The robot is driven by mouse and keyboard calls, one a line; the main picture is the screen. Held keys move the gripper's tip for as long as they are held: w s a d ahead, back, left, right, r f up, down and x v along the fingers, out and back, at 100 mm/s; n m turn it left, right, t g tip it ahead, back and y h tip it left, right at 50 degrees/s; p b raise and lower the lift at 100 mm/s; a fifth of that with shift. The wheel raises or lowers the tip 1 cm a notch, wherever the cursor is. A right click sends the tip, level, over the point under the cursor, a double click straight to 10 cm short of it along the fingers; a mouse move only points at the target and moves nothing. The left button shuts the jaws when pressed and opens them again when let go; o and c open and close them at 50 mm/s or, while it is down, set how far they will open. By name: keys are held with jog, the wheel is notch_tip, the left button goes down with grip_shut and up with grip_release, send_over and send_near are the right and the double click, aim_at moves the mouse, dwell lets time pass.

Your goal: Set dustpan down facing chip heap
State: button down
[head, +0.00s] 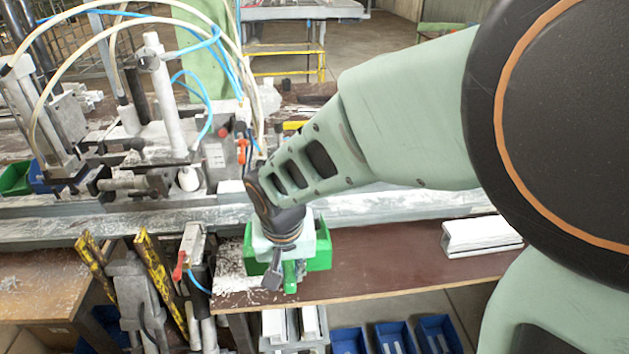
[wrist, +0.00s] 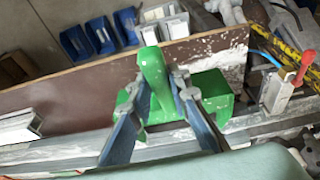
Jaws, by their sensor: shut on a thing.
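The green dustpan (head: 319,252) is at the front of the brown bench board, mostly behind my gripper in the head view. Its handle (wrist: 153,75) and pan (wrist: 214,88) show in the wrist view. My gripper (head: 280,270) is shut on the handle, with one finger on each side in the wrist view (wrist: 160,88). The chip heap (head: 232,276) is a scatter of white chips on the board, left of the dustpan; it also shows in the wrist view (wrist: 228,48). I cannot tell whether the pan touches the board or which way its mouth points.
A white profile piece (head: 482,237) lies on the board at right. The board (head: 390,255) between is clear. Left of the chips stands a clamp with a red handle (head: 180,265). A long metal rail (head: 390,203) runs behind. Blue bins (head: 393,336) stand below the front edge.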

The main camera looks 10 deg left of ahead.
jog(key=b+x, duration=0.5)
jog(key=x, duration=0.4)
jog(key=shift+w+a+b, duration=0.3)
jog(key=shift+w+b, duration=0.05)
jog(key=shift+w, duration=0.05)
jog(key=shift+r, duration=0.1)
jog(key=c, duration=1.8)
grip_release()
jog(key=shift+o, duration=0.3)
jog(key=shift+o, duration=0.3)
jog(key=shift+s+d, duration=0.1)
jog(key=o, duration=1.3)
jog(key=shift+o, duration=0.2)
